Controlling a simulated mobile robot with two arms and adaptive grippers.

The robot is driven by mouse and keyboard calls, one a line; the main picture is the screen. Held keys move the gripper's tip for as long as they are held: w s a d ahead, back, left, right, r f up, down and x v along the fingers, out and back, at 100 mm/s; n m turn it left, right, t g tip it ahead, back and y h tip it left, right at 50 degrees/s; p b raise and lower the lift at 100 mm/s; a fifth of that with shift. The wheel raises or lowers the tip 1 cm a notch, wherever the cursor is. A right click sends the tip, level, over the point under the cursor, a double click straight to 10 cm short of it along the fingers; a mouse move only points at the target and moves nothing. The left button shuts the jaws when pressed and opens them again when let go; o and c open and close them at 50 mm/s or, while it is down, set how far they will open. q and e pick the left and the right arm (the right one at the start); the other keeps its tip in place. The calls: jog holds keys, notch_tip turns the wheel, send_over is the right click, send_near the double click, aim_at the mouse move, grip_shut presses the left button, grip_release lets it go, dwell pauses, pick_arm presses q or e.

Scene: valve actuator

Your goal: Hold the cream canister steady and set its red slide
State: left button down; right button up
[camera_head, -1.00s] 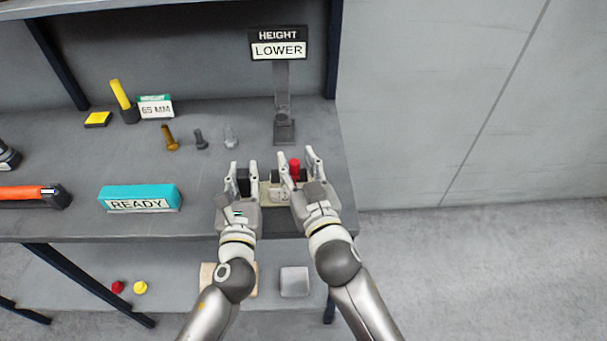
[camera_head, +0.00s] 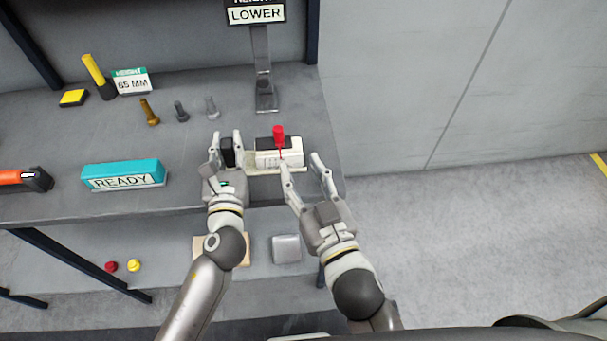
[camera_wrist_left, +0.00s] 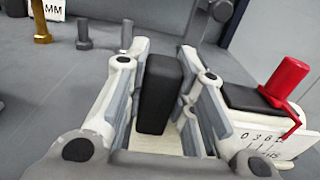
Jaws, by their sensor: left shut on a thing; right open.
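The cream canister (camera_head: 290,160) sits at the shelf's front edge with a dark top and a printed scale. Its red slide (camera_head: 278,137) stands up from the top, its thin pointer reaching over the scale. In the left wrist view the slide (camera_wrist_left: 287,82) is at the right and the scale is partly cut off. My left gripper (camera_head: 226,141) is shut on a black block (camera_wrist_left: 160,95) at the canister's left side. My right gripper (camera_head: 299,162) is open and empty at the canister's front right, apart from the slide.
A sign reading LOWER (camera_head: 257,14) stands behind the canister. A teal READY block (camera_head: 122,172) lies to the left. Several bolts (camera_head: 181,112) and a 65 MM card (camera_head: 132,82) stand further back. The shelf's right end is clear.

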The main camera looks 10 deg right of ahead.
pick_arm(q)
jog(key=shift+f, duration=0.25)
jog(key=c, duration=1.5)
grip_release()
jog(key=o, duration=0.4)
jog(key=shift+r, duration=0.1)
jog(key=shift+c, duration=0.2)
jog(key=shift+s, duration=0.1)
